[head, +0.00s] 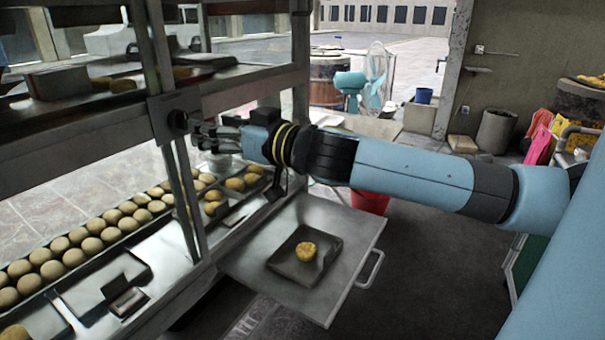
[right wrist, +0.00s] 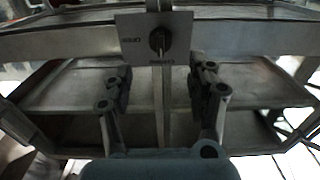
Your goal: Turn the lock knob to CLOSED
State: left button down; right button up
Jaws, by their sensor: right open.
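The dark round lock knob (head: 178,121) sits on a small metal plate (head: 160,112) on the rack's upright post. In the right wrist view the knob (right wrist: 158,41) is near the top centre, on its plate (right wrist: 128,27). Small lettering lies left of the knob and below it, too blurred to read surely; which label the knob points to, I cannot tell. My right gripper (head: 205,134) reaches in from the right, close to the knob. In the right wrist view its fingers (right wrist: 160,80) are spread and empty, one on each side of the knob's line. My left gripper is out of view.
The metal rack frame (head: 300,60) stands around the plate, with trays of round dough balls (head: 90,245) behind it. A pulled-out metal shelf (head: 340,235) with a handle holds a small dark tray (head: 285,262) and a bun (head: 306,251) below my right arm.

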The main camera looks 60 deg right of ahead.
jog(key=s+a+f+m+g+h+b, duration=0.1)
jog(key=s+f+g+h, duration=0.3)
jog(key=s+f+g, duration=0.7)
jog(key=s+a+f+m, duration=0.1)
jog(key=s+f, duration=0.7)
jog(key=shift+a+h+b, duration=0.3)
jog(key=shift+a, duration=0.05)
jog(key=shift+s, duration=0.1)
jog(key=s+f+g+y, duration=0.15)
jog(key=s+f, duration=0.25)
jog(key=f, duration=1)
jog(key=s+f+g, duration=0.3)
jog(key=s+f, duration=0.1)
jog(key=f, duration=1.1)
jog(key=s+a+f+g, duration=0.1)
jog(key=s+f, duration=0.5)
jog(key=s, duration=0.4)
jog(key=s+a+f+n+y, duration=0.1)
jog(key=s+a+f, duration=0.1)
jog(key=s+f, duration=0.5)
jog(key=s, duration=0.3)
jog(key=shift+s+f+g, duration=0.15)
jog(key=shift+s+g, duration=0.05)
jog(key=shift+g, duration=0.15)
